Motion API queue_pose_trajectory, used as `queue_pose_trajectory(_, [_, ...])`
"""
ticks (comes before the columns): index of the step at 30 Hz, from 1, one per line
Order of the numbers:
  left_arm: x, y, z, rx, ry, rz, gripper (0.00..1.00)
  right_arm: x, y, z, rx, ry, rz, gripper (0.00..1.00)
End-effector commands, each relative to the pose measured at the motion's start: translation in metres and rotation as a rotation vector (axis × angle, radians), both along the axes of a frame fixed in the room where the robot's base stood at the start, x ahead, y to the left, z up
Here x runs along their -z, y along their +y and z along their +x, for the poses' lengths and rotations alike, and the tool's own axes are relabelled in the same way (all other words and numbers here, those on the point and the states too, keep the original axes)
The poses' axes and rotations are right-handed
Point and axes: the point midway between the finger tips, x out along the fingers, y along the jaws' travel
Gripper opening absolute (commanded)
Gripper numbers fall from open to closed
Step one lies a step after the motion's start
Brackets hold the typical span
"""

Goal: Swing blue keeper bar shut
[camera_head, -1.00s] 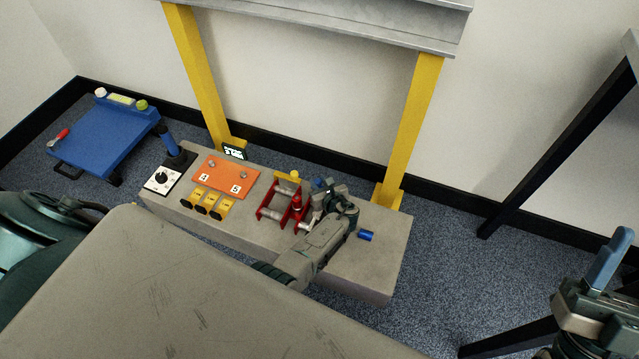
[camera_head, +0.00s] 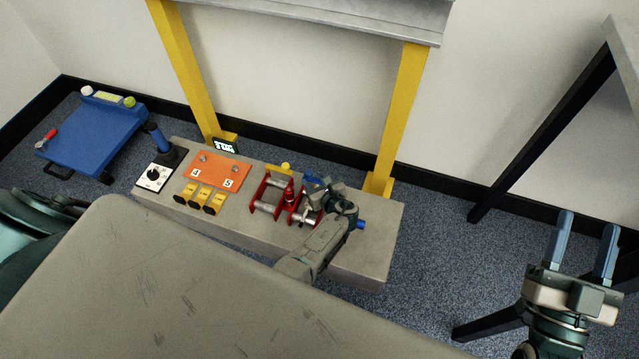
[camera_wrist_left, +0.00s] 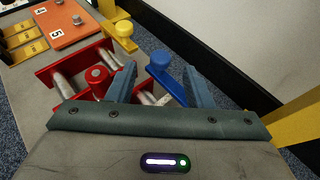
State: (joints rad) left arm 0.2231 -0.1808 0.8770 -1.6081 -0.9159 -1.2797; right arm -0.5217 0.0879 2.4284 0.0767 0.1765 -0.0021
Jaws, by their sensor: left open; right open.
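A red frame with metal rollers (camera_head: 268,193) stands on the grey block, partly hidden by that gripper. My right gripper (camera_head: 585,236) is open and empty, far to the right.
A yellow bar with a knob (camera_wrist_left: 122,32) sits beside the red frame. The grey block (camera_head: 375,262) also carries an orange plate (camera_head: 211,171), yellow switches (camera_head: 201,197) and a dial (camera_head: 153,177). Yellow posts (camera_head: 400,115) rise behind. A blue cylinder (camera_head: 361,225) shows right of my left arm.

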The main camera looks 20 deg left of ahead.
Motion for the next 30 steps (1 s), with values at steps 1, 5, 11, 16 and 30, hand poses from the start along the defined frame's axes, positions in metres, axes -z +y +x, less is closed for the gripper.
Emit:
queue_pose_trajectory(1, [-0.004,-0.004,-0.004,0.0,0.001,-0.001,0.47,0.007,0.0,0.002,-0.001,0.05,0.004,0.5])
queue_pose_trajectory(5, [-0.009,-0.014,-0.012,0.001,0.0,-0.001,0.47,0.026,0.0,0.005,-0.003,0.16,0.01,0.5])
queue_pose_trajectory(11, [-0.012,-0.02,-0.017,0.0,0.0,0.001,0.47,0.042,0.001,0.006,-0.006,0.241,0.015,0.5])
queue_pose_trajectory(16, [-0.012,-0.021,-0.018,0.0,0.0,0.001,0.47,0.043,0.001,0.006,-0.006,0.249,0.015,0.5])
queue_pose_trajectory(30, [-0.011,-0.018,-0.02,-0.01,-0.016,-0.025,0.47,0.043,0.001,0.006,-0.007,0.247,0.014,0.5])
